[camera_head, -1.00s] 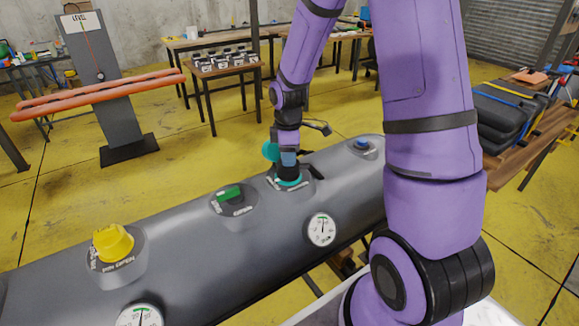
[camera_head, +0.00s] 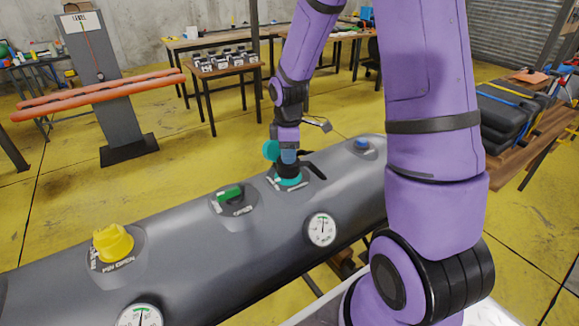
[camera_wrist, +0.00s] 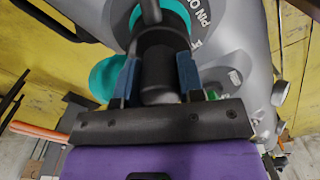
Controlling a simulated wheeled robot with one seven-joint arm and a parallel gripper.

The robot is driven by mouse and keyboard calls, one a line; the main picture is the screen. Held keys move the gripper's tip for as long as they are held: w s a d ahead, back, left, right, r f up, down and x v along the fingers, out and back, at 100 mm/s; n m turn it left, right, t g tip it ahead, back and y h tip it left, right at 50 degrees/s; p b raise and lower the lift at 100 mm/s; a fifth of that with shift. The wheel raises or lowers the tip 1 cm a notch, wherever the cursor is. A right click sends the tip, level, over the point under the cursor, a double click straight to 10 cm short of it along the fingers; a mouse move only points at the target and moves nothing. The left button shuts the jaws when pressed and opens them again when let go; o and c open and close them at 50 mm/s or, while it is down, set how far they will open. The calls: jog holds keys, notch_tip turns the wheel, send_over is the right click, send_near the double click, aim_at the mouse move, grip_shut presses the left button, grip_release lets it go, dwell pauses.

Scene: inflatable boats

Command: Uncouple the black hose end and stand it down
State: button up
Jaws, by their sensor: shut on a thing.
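The black hose end (camera_wrist: 160,62) stands at the teal-ringed valve (camera_wrist: 188,12) on the grey tube, with my gripper (camera_wrist: 159,78) shut on it. My two blue-padded fingers lie on either side of its black round body. In the head view, my gripper (camera_head: 288,157) points down at the valve's teal ring (camera_head: 288,182), and a black part (camera_head: 314,170) of the hose end sticks out to the right. A teal round cap (camera_head: 270,150) is beside the gripper on the left. Whether the hose end is still locked in the valve cannot be told.
The grey tube (camera_head: 190,275) also carries a green valve (camera_head: 230,194), a yellow cap (camera_head: 113,243), a blue valve (camera_head: 362,143) and round gauges (camera_head: 322,230). Orange bars (camera_head: 100,93) stand at the left. A wooden bench (camera_head: 530,135) with dark folded things is at the right.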

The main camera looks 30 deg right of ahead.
jog(key=shift+r, duration=2.2)
